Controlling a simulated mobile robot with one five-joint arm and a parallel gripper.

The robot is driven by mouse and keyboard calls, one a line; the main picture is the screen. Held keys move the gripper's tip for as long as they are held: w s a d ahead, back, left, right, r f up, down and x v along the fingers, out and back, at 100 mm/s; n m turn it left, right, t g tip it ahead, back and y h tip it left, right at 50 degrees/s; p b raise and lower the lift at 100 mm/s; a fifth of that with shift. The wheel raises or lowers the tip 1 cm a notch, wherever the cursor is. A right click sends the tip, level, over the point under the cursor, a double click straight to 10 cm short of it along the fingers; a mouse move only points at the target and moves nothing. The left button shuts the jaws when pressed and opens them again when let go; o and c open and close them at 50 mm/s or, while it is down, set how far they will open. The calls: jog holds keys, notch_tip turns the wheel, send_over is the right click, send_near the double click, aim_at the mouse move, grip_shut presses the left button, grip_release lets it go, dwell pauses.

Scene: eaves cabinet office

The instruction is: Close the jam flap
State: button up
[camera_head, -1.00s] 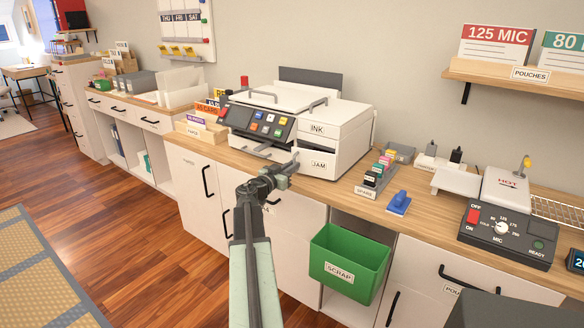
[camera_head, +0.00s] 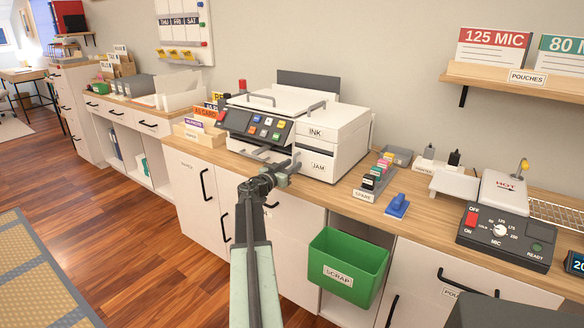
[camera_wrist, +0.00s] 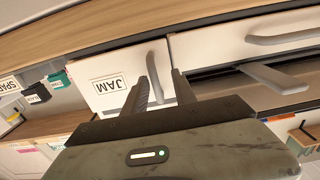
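The jam flap (camera_head: 318,167) is a white panel labelled JAM on the lower front of the white printer (camera_head: 345,135). In the wrist view the flap (camera_wrist: 108,95) appears tilted, with a grey bar handle (camera_wrist: 154,72) at its side. It looks near flush with the panel beside it, but I cannot tell if it is fully shut. My gripper (camera_head: 291,166) is at the printer's front, left of the JAM label. In the wrist view my gripper (camera_wrist: 161,86) has its fingers apart, one on each side of the handle. I cannot tell whether they touch it.
The printer's control panel (camera_head: 262,125) and grey paper tray (camera_wrist: 275,77) are close to my gripper. A green scrap bin (camera_head: 365,262) hangs below the counter.

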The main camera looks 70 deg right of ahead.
jog(key=shift+s, duration=0.1)
jog(key=v, duration=0.8)
jog(key=shift+d, duration=0.1)
